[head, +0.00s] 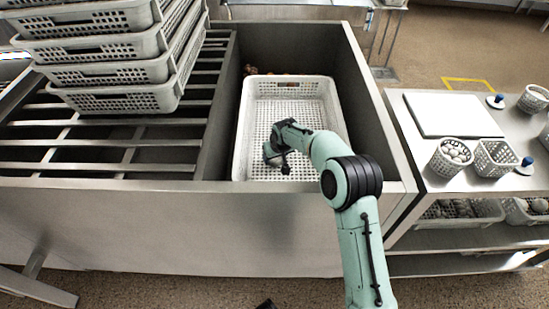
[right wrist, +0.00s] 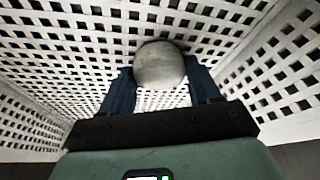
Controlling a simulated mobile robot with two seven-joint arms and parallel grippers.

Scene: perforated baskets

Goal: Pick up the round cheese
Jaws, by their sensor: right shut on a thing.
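The round cheese (right wrist: 160,65) is a pale grey-white ball-like piece in the right wrist view. It sits between the two dark blue fingers of my right gripper (right wrist: 161,74), which is shut on it.
The basket stands in a deep metal basin (head: 355,95); its rim and walls are close to my arm. Stacked grey perforated crates (head: 120,100) stand on slats at left. A side table (head: 400,130) at right holds a white board (head: 450,115) and small baskets (head: 495,160).

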